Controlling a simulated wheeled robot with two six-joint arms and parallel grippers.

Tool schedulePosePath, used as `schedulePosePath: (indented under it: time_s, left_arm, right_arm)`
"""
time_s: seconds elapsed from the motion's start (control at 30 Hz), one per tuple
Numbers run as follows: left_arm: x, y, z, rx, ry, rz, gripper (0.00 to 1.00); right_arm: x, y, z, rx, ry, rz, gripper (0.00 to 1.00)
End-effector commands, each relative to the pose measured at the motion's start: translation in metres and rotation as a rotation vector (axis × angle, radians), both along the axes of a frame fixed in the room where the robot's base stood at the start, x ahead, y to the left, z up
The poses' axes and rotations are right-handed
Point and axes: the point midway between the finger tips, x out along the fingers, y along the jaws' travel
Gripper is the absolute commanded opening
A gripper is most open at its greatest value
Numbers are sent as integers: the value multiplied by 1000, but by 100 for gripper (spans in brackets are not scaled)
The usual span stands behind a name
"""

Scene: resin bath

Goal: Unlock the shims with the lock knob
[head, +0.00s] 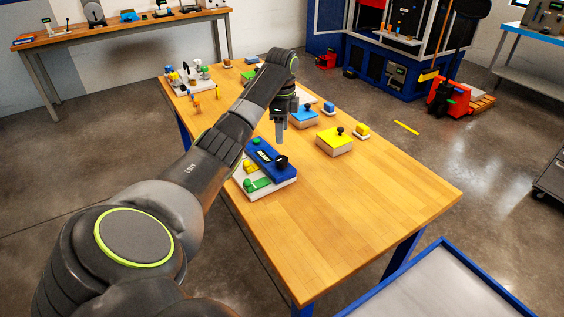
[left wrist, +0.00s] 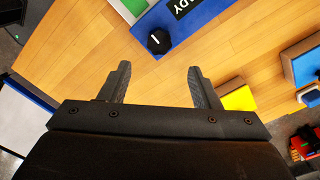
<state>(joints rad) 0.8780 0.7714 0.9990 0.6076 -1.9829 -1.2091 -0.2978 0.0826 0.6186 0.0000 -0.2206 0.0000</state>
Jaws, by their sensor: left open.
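The black lock knob (head: 281,161) sits at the right end of a blue bar (head: 263,150) with a dark label. The bar lies along a white base (head: 275,191) on the wooden table. Green pieces (head: 257,184) and a yellow piece (head: 249,167), perhaps the shims, sit on that base. In the left wrist view the knob (left wrist: 159,41) shows a white mark on top. My left gripper (head: 280,138) is open and empty, above the table close to the knob. In the left wrist view the knob is beyond the open fingers (left wrist: 158,72), apart from them. My right gripper is out of view.
A white tray (head: 186,78) with small parts is at the far left. The near part of the table (head: 340,230) is clear.

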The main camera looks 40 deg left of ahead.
Motion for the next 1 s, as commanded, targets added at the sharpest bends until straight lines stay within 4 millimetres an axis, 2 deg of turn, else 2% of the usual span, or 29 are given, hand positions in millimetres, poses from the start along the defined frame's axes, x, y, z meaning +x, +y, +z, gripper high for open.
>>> schedulePosePath:
  time_s: [0.03,0.3,0.5,0.67,0.9,0.93,1.0]
  left_arm:
    - [-2,0,-12,-3,8,1,57]
    - [-2,-1,-66,-3,6,0,57]
    - [-1,0,-93,-2,5,0,57]
    - [-1,0,-101,-1,4,-1,57]
    - [-1,0,-102,-1,3,0,57]
    - [-1,0,-102,-1,3,0,56]
    - [-1,0,-102,-1,3,0,46]
  right_arm:
    - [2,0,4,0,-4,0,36]
    - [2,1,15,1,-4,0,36]
    - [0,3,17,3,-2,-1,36]
    - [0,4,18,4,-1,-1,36]
    - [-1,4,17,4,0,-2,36]
    - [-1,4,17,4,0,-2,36]
    - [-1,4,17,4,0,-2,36]
